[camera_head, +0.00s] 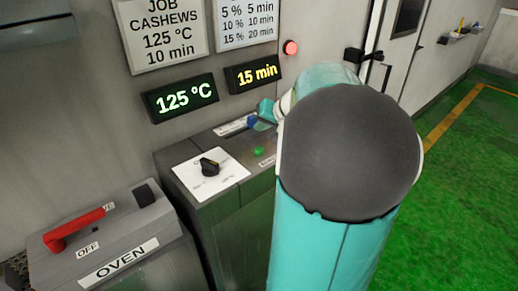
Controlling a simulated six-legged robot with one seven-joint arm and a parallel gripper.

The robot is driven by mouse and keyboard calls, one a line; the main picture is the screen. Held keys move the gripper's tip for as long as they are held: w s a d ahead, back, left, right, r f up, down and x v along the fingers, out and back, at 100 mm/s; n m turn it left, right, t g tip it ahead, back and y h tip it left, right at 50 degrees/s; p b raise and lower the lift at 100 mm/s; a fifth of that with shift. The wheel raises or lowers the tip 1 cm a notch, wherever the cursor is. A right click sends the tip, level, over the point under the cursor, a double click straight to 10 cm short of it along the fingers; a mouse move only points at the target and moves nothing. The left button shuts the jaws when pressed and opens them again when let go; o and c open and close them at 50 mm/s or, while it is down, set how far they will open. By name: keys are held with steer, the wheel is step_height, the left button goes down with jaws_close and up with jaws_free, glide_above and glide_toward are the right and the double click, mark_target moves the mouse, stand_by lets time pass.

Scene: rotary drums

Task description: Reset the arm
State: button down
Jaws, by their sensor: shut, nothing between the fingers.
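My arm fills the right middle of the head view, with a teal link and a large dark round cap in front. My gripper (262,115) shows only as a small teal end to the left of the arm, over the back of the control console (180,158). It is shut, with nothing seen held in it. A small blue part (251,121) shows right beside it; I cannot tell whether they touch. The rest of the hand is hidden behind the arm. A black dial knob (209,167) sits on a white plate on the console, and a green button (258,151) is lit.
A grey OVEN box (115,250) with a red lever (73,229) stands at lower left. Wall displays read 125 °C (180,98) and 15 min (253,74). A job sign (160,32) and a red lamp (290,47) are above. Green floor (465,155) at right is clear.

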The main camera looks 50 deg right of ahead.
stand_by(0.7)
steer(key=s+a+r+n+g+y, duration=0.1)
steer(key=a+n, duration=0.1)
steer(key=a, duration=1)
steer(key=s+a+r+n+g, duration=0.1)
steer(key=a+n+g, duration=0.15)
steer(key=a, duration=0.85)
steer(key=s+a+f+n, duration=0.2)
steer(key=s+a+n, duration=0.2)
steer(key=s+a, duration=0.7)
steer(key=shift+s+a+n+h, duration=0.35)
steer(key=shift+a+h, duration=0.05)
steer(key=shift+a, duration=0.8)
